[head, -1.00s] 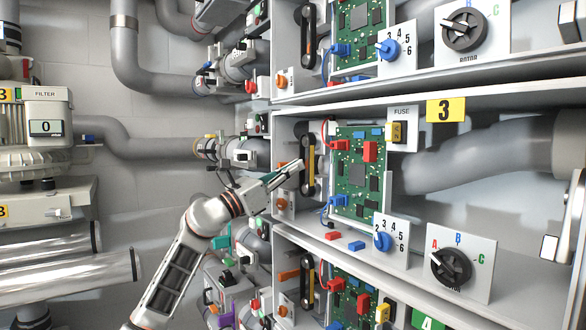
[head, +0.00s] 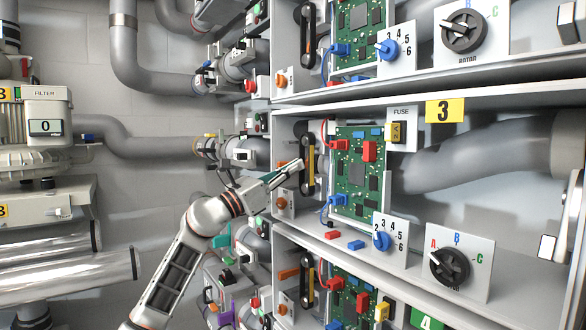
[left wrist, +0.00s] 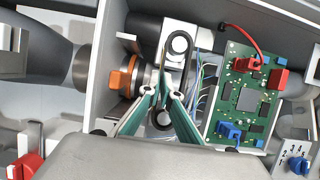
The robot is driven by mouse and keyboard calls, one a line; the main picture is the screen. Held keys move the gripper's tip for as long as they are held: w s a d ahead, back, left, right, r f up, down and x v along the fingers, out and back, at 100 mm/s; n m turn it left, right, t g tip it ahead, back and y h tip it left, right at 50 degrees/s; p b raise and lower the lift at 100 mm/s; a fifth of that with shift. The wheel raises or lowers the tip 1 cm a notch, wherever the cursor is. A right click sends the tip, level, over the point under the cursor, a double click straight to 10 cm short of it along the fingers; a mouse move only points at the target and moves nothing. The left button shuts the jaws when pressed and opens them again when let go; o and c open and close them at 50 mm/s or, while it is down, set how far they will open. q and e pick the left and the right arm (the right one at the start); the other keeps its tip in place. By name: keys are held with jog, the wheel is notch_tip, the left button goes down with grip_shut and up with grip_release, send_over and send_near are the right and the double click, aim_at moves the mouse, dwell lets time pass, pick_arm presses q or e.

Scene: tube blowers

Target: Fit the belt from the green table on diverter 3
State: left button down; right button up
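Diverter 3 is the middle shelf, marked by a yellow "3" sign (head: 445,110). A black belt (left wrist: 189,60) shows as a long loop around the upper pulley in the left wrist view and runs down toward the lower pulley (left wrist: 163,119). My left gripper (left wrist: 163,92) is at the lower half of this loop, with its teal fingertips a small gap apart. Whether they grip the belt is unclear. In the head view the left gripper (head: 299,166) reaches in at the left end of the shelf, partly covering the belt mount. The green table and my right gripper are not in view.
Right of the belt sits a green circuit board (head: 357,175) with a red wire (left wrist: 243,37) and blue plugs. An orange knob (left wrist: 123,78) is close left of the fingers. Loose red and blue blocks (head: 356,245) lie on the shelf. The shelf walls are near.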

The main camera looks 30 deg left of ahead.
pick_arm(q)
jog(key=shift+w, duration=0.1)
jog(key=c, duration=2.7)
grip_release()
jog(key=shift+w, duration=0.1)
jog(key=shift+c, duration=0.2)
jog(key=o, duration=0.6)
jog(key=shift+c, duration=0.2)
jog(key=v, duration=1.2)
